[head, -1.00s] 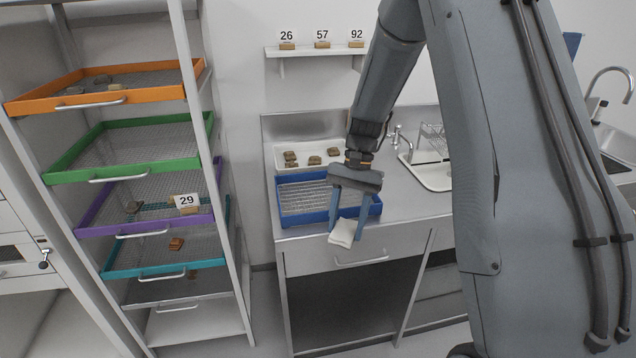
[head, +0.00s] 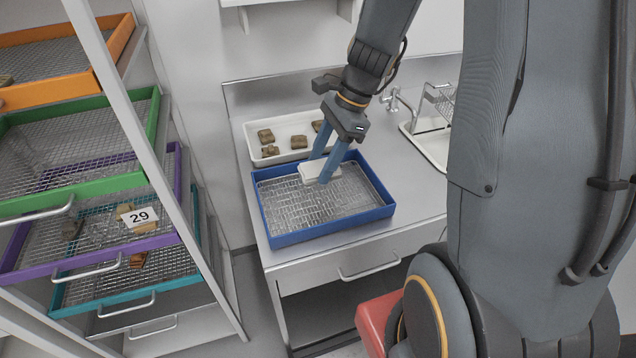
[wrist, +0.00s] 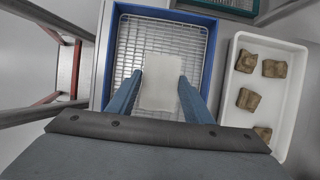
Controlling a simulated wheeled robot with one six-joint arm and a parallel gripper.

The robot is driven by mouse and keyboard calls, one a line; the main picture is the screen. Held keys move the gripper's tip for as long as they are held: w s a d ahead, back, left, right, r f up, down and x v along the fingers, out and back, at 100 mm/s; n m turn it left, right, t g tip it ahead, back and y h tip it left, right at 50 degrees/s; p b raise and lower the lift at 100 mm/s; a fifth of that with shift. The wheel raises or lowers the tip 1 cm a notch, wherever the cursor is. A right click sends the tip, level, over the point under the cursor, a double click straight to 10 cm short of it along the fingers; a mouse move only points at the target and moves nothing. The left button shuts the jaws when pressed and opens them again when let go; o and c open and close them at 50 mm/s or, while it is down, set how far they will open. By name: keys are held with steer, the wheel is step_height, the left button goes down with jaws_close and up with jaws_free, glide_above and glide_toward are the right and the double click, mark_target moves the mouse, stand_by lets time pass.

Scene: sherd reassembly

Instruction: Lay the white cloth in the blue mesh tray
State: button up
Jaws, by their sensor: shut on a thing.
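The white cloth (head: 318,172) is a small folded pad. My gripper (head: 323,172) is shut on it, with a blue finger on either side. The blue mesh tray (head: 333,229) stands on the steel counter, with a blue rim and a wire mesh floor. The cloth is over the back part of this tray in the head view. In the wrist view the cloth (wrist: 161,82) lies between the fingers (wrist: 160,95), above the mesh of the tray (wrist: 111,55). I cannot tell whether the cloth touches the mesh.
A white tray (head: 252,137) with several brown sherds (head: 299,142) stands just behind the blue tray. A rack on the left holds orange, green (head: 92,187), purple and teal mesh trays. A dish rack and tap are at the back right.

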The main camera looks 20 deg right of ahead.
steer(key=shift+d+f+p, duration=0.1)
steer(key=shift+f+p, duration=0.3)
steer(key=shift+f, duration=3.2)
steer(key=shift+f, duration=0.15)
steer(key=o, duration=1)
